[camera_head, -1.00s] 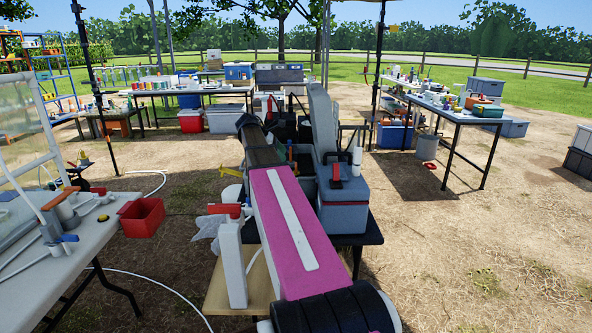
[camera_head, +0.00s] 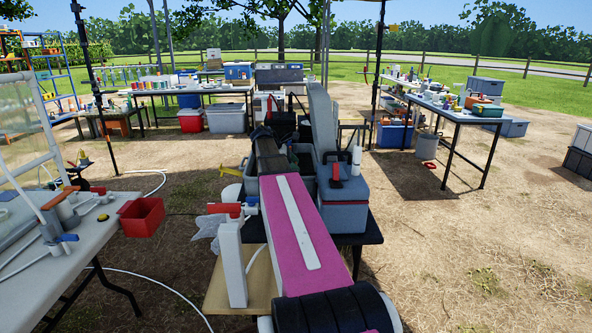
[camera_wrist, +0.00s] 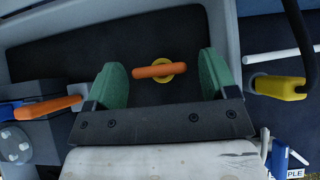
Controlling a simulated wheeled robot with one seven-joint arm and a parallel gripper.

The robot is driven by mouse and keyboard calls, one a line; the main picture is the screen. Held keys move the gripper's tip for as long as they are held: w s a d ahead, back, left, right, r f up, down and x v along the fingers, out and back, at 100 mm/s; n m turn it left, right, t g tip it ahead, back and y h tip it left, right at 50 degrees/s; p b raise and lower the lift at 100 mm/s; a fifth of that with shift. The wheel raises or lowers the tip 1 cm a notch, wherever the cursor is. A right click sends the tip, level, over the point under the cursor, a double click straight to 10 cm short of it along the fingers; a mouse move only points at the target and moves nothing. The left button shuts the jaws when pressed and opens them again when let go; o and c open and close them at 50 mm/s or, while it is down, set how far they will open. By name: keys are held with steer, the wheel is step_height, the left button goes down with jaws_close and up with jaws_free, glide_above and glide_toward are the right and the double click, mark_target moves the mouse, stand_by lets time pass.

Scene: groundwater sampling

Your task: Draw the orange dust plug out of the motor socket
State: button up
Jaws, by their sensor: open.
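In the wrist view, the orange dust plug (camera_wrist: 152,71) is a short orange bar lying across a round yellow ring (camera_wrist: 166,67) on a dark panel. My gripper (camera_wrist: 161,77) is open, with one green finger left of the plug and one right of it. Dark gaps show between the plug and both fingers, so they are apart from it in the picture. How far the fingers are from the panel I cannot tell. In the head view, my pink arm reaches over the middle bench, and the plug and my gripper cannot be made out.
In the wrist view, an orange handle (camera_wrist: 51,107) is left of the fingers and a yellow fitting (camera_wrist: 280,88) is right. In the head view, a grey-blue box with a red handle (camera_head: 343,197) stands beside my arm. A red bin (camera_head: 141,216) is at the left table.

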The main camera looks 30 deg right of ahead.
steer(key=c, duration=0.9)
steer(key=shift+o, duration=0.2)
steer(key=shift+r, duration=0.15)
steer(key=shift+r, duration=2.2)
